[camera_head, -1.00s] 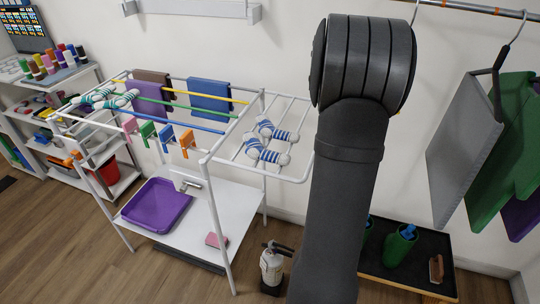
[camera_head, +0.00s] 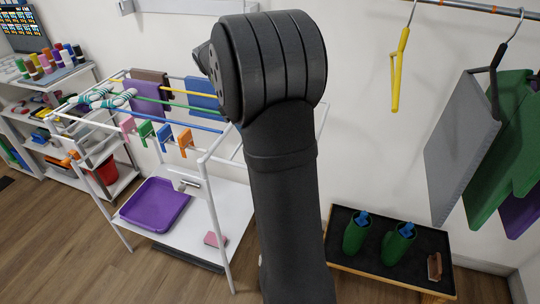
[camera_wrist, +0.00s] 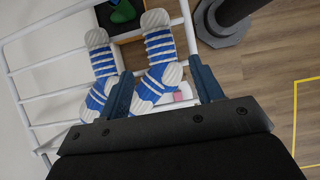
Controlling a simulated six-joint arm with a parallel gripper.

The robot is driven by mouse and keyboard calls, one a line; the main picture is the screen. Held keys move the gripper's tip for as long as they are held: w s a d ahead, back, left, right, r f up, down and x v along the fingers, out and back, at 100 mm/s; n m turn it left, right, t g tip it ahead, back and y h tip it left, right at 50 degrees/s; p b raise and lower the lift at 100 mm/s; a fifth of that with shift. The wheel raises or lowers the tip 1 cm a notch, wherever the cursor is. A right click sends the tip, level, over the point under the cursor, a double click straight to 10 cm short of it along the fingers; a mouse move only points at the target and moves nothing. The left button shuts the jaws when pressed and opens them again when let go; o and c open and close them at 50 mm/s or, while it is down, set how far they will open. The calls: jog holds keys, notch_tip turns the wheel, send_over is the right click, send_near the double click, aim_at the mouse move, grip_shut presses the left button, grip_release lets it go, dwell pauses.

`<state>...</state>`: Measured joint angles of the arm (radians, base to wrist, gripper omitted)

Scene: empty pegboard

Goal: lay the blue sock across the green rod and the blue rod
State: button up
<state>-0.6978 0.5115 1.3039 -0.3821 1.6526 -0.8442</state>
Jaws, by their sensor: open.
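Two blue-and-white striped socks, a right one (camera_wrist: 160,50) and a left one (camera_wrist: 103,65), lie on the white side wing of the drying rack in the wrist view. My arm hides them in the head view. My gripper (camera_wrist: 160,68) is open, its fingers above and on either side of the right sock, the left finger between the two socks. I cannot tell whether it touches them. The green rod (camera_head: 180,105) and the blue rod (camera_head: 195,125) run across the rack in the head view.
Striped socks (camera_head: 118,98) lie at the rods' left end. A purple cloth (camera_head: 150,98) and a blue cloth (camera_head: 203,94) hang behind. Pegs, including an orange one (camera_head: 185,143), hang in front. A purple tray (camera_head: 155,203) sits below. A yellow hanger (camera_head: 399,70) hangs at right.

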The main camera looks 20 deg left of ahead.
jog(key=x, duration=0.8)
jog(key=shift+d+f, duration=0.1)
jog(key=shift+f, duration=0.05)
jog(key=c, duration=0.7)
notch_tip(320, 180, up, 9)
jog(key=shift+r, duration=0.1)
jog(key=shift+c, duration=0.3)
jog(key=w+a+n+t+y, duration=0.2)
jog(key=w+a+n, duration=0.2)
jog(key=a, duration=0.9)
jog(key=w+a+f+n+t+y, duration=0.1)
jog(key=w+a+n, duration=0.4)
jog(key=a, duration=0.8)
jog(key=w+a+n+t+y, duration=0.2)
jog(key=w+a+n+y, duration=0.2)
jog(key=a+n, duration=0.6)
jog(key=shift+w+a+f+t, duration=0.3)
jog(key=shift+w+a+f, duration=0.1)
jog(key=shift+a, duration=1.45)
